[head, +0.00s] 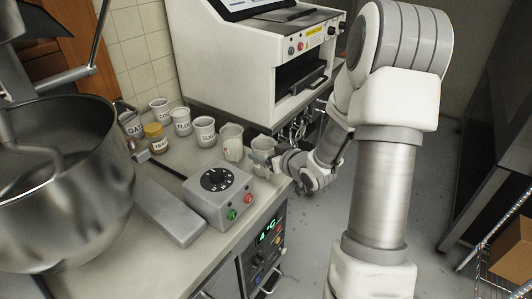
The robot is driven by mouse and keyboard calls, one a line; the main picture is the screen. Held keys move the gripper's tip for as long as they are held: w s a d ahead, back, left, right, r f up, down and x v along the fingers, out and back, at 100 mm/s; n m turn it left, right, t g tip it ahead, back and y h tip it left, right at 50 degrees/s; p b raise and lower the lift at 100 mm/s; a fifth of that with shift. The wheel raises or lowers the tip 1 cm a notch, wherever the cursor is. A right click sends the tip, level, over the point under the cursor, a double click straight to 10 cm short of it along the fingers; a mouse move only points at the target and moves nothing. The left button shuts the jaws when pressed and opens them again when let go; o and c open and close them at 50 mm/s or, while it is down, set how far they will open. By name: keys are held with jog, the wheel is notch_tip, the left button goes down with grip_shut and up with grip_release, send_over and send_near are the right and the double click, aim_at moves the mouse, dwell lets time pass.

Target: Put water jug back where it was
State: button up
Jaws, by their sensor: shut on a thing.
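My gripper (267,160) reaches in from the right, over the front right edge of the counter. It is shut on a pale, translucent jug (263,144), which I take to be the water jug. The jug looks upright. The fingers cover its lower part, and I cannot tell whether its base touches the counter (207,160). Close to its left stands another pale jug with red markings (232,141).
Labelled canisters, including one marked FLOUR (182,121) and one marked OAT (131,124), and a yeast jar (156,137) line the counter. A control box (218,194) stands in front. A large mixer bowl (62,180) fills the left. A white machine (255,65) stands behind.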

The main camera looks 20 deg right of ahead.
jog(key=o, duration=1.3)
jog(key=shift+f, duration=0.1)
jog(key=shift+s+d+r+p, duration=0.1)
jog(key=shift+s+r+p, duration=0.1)
jog(key=shift+r+p, duration=0.15)
jog(key=p+v, duration=0.1)
jog(key=v, duration=1)
jog(key=shift+s, duration=0.25)
